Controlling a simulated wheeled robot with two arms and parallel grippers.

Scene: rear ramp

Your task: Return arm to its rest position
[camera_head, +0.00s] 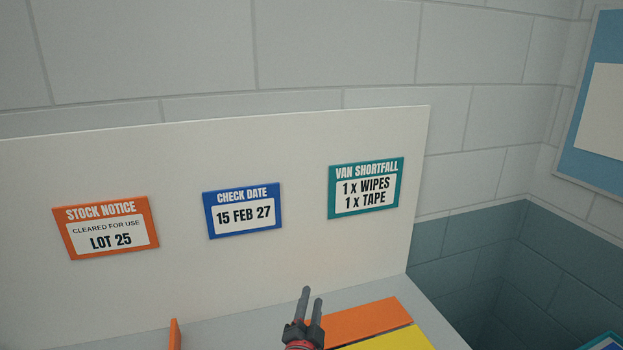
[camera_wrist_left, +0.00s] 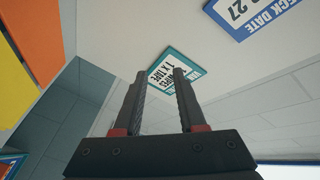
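My left gripper (camera_head: 311,297) shows at the bottom middle of the head view, fingers pointing up, in front of the lower part of the white board. In the left wrist view its two dark fingers (camera_wrist_left: 160,72) stand apart with nothing between them, so it is open and empty. Most of the left arm is below the picture. My right gripper and right arm are in neither view.
A white board (camera_head: 300,140) carries an orange stock notice (camera_head: 106,227), a blue check date sign (camera_head: 243,211) and a teal van shortfall sign (camera_head: 366,187). Orange (camera_head: 362,319) and yellow (camera_head: 400,340) flat areas lie beside the gripper. A small orange upright piece (camera_head: 175,334) stands left.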

